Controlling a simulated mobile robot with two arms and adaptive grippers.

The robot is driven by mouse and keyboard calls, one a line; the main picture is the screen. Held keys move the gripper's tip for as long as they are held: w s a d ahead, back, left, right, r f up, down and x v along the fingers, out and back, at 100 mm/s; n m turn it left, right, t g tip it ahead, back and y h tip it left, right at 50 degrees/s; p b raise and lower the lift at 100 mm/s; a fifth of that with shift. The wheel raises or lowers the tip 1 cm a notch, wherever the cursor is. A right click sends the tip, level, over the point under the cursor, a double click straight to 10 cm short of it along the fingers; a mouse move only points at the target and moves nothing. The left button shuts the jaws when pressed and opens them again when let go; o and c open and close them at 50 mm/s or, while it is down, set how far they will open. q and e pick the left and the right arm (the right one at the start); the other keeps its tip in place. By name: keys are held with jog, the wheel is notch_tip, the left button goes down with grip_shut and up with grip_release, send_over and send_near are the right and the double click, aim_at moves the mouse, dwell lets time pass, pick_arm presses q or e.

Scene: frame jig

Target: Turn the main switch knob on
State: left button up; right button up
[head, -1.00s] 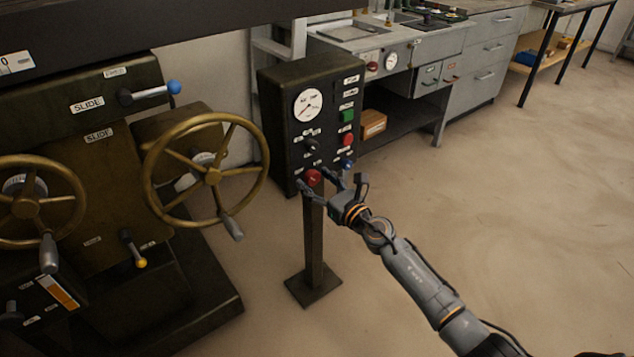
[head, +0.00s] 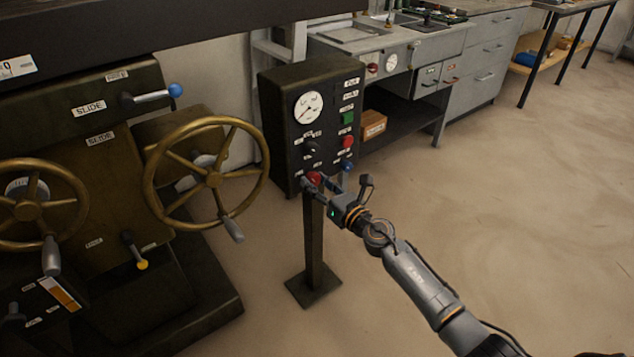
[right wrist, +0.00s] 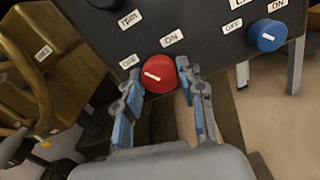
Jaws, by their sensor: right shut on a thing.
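A round red knob (head: 314,178) sits at the bottom of the dark control box, at its left side. In the right wrist view the red knob (right wrist: 160,70) has a white mark on its left part, on the side of the OFF label (right wrist: 129,61); the ON label (right wrist: 172,38) is above it. My right gripper (head: 320,184) is shut on the red knob, one finger on each side; it also shows in the right wrist view (right wrist: 160,86). I cannot read which knob is named main switch. My left gripper is out of view.
A blue knob (head: 347,166) with its own OFF and ON labels is just right of the red one. Red and green buttons, a black knob and a dial (head: 308,107) are above. A brass handwheel (head: 213,180) stands close left. The floor at right is clear.

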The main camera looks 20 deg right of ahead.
jog(key=shift+m, duration=1)
jog(key=m+p, duration=0.2)
jog(key=m, duration=0.3)
jog(key=m+p, duration=0.2)
jog(key=m, duration=0.4)
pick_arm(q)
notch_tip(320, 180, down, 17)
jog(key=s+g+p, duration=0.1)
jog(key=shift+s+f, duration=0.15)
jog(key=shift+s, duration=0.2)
pick_arm(e)
jog(key=shift+f+m, duration=0.1)
jog(key=shift+m, duration=1.3)
jog(key=o, duration=1.2)
jog(key=shift+c, duration=0.2)
